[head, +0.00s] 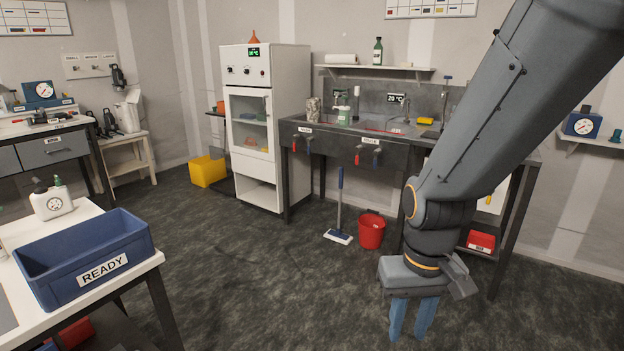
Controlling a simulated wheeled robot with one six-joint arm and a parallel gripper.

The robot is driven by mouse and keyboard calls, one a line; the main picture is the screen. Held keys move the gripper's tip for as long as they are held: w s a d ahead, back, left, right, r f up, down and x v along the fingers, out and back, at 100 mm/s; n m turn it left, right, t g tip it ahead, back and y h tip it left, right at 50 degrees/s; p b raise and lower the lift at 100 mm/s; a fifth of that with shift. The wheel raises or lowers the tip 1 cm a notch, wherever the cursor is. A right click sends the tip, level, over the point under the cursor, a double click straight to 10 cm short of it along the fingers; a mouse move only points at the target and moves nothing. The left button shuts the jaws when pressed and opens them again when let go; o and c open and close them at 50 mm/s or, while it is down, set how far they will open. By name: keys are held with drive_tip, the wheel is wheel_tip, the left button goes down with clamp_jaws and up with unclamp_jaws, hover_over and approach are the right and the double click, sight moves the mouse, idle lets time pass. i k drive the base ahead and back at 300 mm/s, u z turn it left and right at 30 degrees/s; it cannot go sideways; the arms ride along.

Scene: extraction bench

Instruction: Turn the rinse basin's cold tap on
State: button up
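A dark grey sink bench (335,146) stands against the back wall. Two small white labels sit on its front; the right label (370,141) seems to read RINSE, but the print is tiny. Under it hang a pair of small tap handles (367,158), one red and one blue; their exact setting is too small to tell. Another pair (301,146) hangs under the left label. No running water can be made out. My gripper (411,335) points down in front of the bench, well apart from the taps. Its two blue fingers are apart, with nothing between them.
A red bucket (371,231) and a blue-handled floor brush (339,210) stand on the floor below the taps. A white cabinet (262,185) is left of the bench. A white table with a blue READY crate (52,288) is at front left. The middle floor is clear.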

sight(377, 151)
drive_tip(key=i, duration=2.65)
drive_tip(key=z, duration=0.1)
